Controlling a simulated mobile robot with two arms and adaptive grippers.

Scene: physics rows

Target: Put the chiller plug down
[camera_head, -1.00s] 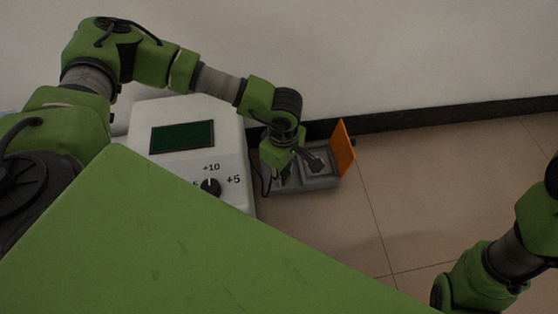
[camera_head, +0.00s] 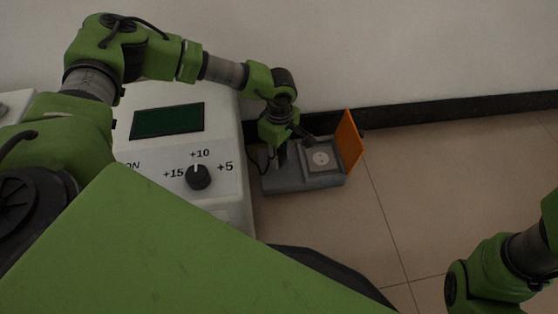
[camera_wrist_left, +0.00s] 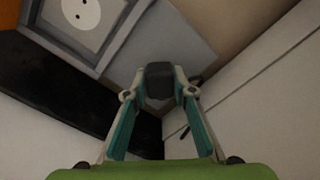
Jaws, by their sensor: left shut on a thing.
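The dark chiller plug (camera_wrist_left: 160,84) is between the fingertips of my left gripper (camera_wrist_left: 159,90) in the left wrist view. That gripper is shut on it. In the head view my left gripper (camera_head: 281,146) points down over the left part of the grey socket box (camera_head: 303,184), and its fingers are hard to make out. The round pale socket (camera_head: 320,158) on the box is empty, to the right of the gripper. It also shows at the top left of the left wrist view (camera_wrist_left: 82,12). I cannot tell whether the plug touches the box.
An orange lid (camera_head: 349,143) stands open at the right of the box. The white chiller (camera_head: 228,135), with a dial (camera_head: 198,177) and a dark screen (camera_head: 167,121), stands to its left. A black skirting (camera_head: 440,109) runs along the wall. The tiled floor (camera_head: 450,180) on the right is clear.

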